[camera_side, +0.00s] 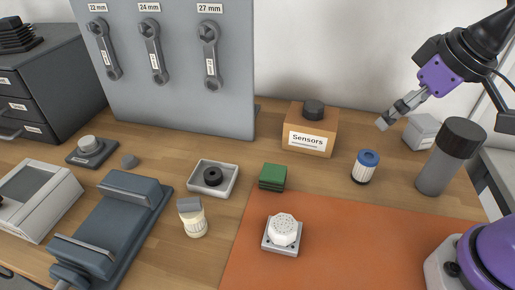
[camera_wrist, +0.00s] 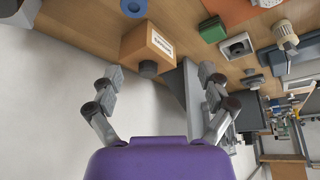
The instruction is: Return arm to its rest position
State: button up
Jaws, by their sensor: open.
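My gripper (camera_side: 386,121) is at the upper right in the side view, raised above the back right of the wooden table. It points down and to the left, clear of the things below. In the wrist view my gripper (camera_wrist: 160,82) shows its two grey fingers spread apart with nothing between them. The purple wrist body fills the bottom of that view. My arm comes in from the upper right edge of the side view, and most of it is out of frame.
A Sensors box (camera_side: 310,131), a blue-capped filter (camera_side: 365,167), a dark-topped grey cylinder (camera_side: 451,156) and a light grey block (camera_side: 422,131) stand near my gripper. A wrench board (camera_side: 180,95) rises at the back. The orange mat (camera_side: 350,240) is mostly bare, with a white round part (camera_side: 284,230).

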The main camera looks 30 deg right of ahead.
jog(key=shift+s+d+f+m+t, duration=0.2)
jog(key=shift+s+d+f+m, duration=0.15)
jog(key=shift+s, duration=0.2)
jog(key=shift+s+d+f+m+t, duration=0.2)
jog(key=shift+s+f+m, duration=0.1)
jog(key=shift+s, duration=0.25)
dwell(0.6)
